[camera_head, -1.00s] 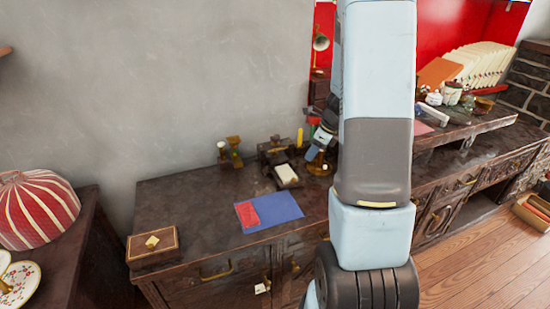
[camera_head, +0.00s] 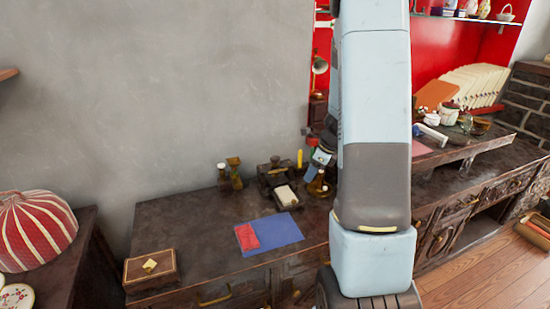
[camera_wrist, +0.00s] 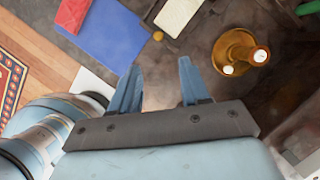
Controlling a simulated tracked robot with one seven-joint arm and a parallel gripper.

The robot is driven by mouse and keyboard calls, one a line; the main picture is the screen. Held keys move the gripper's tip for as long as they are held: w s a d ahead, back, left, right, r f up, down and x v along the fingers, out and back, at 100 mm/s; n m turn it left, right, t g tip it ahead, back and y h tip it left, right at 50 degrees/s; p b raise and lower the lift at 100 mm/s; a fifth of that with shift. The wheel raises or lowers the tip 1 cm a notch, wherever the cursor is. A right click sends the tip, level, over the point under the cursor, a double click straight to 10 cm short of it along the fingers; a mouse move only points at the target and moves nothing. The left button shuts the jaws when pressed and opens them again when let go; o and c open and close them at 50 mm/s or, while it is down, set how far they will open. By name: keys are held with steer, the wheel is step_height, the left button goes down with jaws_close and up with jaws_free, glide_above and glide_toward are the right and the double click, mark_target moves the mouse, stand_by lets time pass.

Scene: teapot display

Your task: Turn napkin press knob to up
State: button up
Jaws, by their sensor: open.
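The napkin press appears to be the dark device (camera_head: 272,178) at the back of the dark wooden cabinet, with a white pad (camera_head: 286,195) in its front. In the wrist view part of a dark frame with the white pad (camera_wrist: 178,14) shows at the top edge. A small round brass knob (camera_wrist: 158,36) sits just by its corner; its setting cannot be read. My gripper (camera_wrist: 158,84) is open and empty, its two blue fingers pointing toward the knob with a gap between. In the head view my arm hides most of the gripper.
A brass candlestick (camera_wrist: 236,48) stands right of my fingers in the wrist view. A blue mat (camera_head: 280,231) with a red cloth (camera_head: 246,237) lies in front of the press. A wooden box (camera_head: 150,270) is at the cabinet's left end. The cabinet top (camera_head: 195,222) between is clear.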

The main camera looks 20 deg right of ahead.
steer(key=o, duration=0.4)
steer(key=w+a+r+n+g, duration=0.1)
steer(key=w+a+r+n, duration=0.1)
steer(key=w+n, duration=0.4)
steer(key=w+r, duration=0.1)
steer(key=w, duration=0.4)
steer(key=shift+w+n+g, duration=0.3)
step_height(320, 180, up, 5)
steer(key=n+g+h, duration=0.1)
steer(key=n+h, duration=0.2)
steer(key=n, duration=0.3)
glide_above(275, 157)
step_height(275, 157, down, 13)
steer(key=shift+s+a+f, duration=0.1)
steer(key=shift+s+f, duration=0.05)
steer(key=shift+c, duration=0.3)
steer(key=shift+n, duration=0.3)
steer(key=c, duration=1)
